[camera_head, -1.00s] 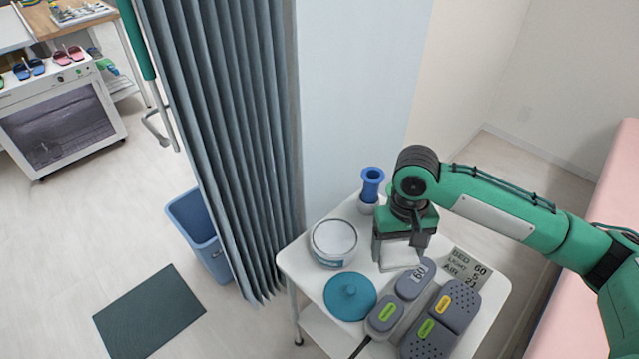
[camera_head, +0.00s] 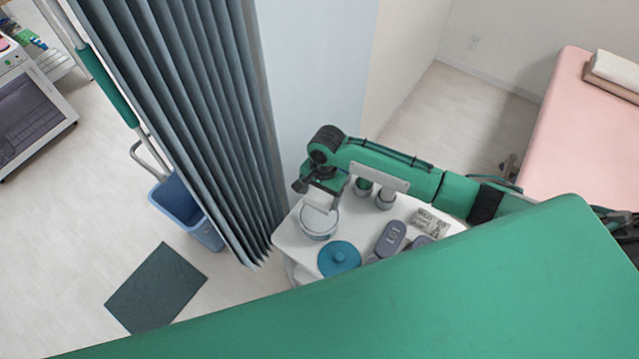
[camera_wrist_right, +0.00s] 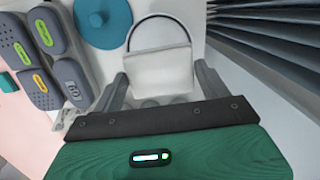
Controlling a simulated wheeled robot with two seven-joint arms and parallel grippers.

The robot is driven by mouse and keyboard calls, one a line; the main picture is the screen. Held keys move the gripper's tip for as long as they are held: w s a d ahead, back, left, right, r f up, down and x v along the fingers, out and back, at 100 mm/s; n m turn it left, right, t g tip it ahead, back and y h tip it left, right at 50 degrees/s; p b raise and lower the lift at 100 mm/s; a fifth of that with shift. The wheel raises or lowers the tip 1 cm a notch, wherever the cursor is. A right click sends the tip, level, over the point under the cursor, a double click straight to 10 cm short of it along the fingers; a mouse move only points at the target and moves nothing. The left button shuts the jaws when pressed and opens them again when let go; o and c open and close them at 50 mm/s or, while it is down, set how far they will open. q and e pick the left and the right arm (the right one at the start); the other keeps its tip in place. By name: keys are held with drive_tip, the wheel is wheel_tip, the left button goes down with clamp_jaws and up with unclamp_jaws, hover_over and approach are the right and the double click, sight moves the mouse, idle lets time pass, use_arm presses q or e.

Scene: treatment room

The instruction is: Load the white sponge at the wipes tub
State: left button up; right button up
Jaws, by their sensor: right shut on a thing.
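The white sponge (camera_wrist_right: 158,72) is a pale block between the fingers of my right gripper (camera_wrist_right: 162,82) in the wrist view. The gripper is shut on it. The wipes tub (camera_head: 319,232) is a round white open tub with a blue label on the small white table. In the head view my right gripper (camera_head: 322,198) is over the tub, with the sponge at or just above its mouth. The tub's rim (camera_wrist_right: 158,17) shows behind the sponge in the wrist view. I cannot tell whether the sponge touches the tub. My left gripper is not in view.
A round teal lid (camera_head: 339,260) lies beside the tub on the white table (camera_head: 290,240). Grey controllers (camera_head: 391,238) and a printed card (camera_head: 430,222) lie to the right. A grey curtain (camera_head: 190,110) hangs to the left. My large green arm link covers the foreground.

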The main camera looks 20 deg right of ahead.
drive_tip(key=shift+s+a+m+p, duration=0.15)
drive_tip(key=shift+s+m+p, duration=0.05)
drive_tip(key=shift+m+p, duration=0.2)
drive_tip(key=shift+f, duration=0.2)
use_arm(q)
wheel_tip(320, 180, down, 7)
drive_tip(key=b, duration=0.8)
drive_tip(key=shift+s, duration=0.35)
use_arm(e)
hover_over(320, 217)
drive_tip(key=f, duration=0.6)
drive_tip(key=shift+w, duration=0.3)
use_arm(q)
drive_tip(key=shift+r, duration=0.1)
drive_tip(key=shift+b, duration=0.3)
use_arm(e)
drive_tip(key=shift+f, duration=0.5)
use_arm(q)
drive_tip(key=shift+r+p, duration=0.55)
drive_tip(key=shift+p, duration=0.05)
use_arm(e)
drive_tip(key=shift+s+f, duration=0.1)
drive_tip(key=shift+f, duration=0.05)
idle(1.0)
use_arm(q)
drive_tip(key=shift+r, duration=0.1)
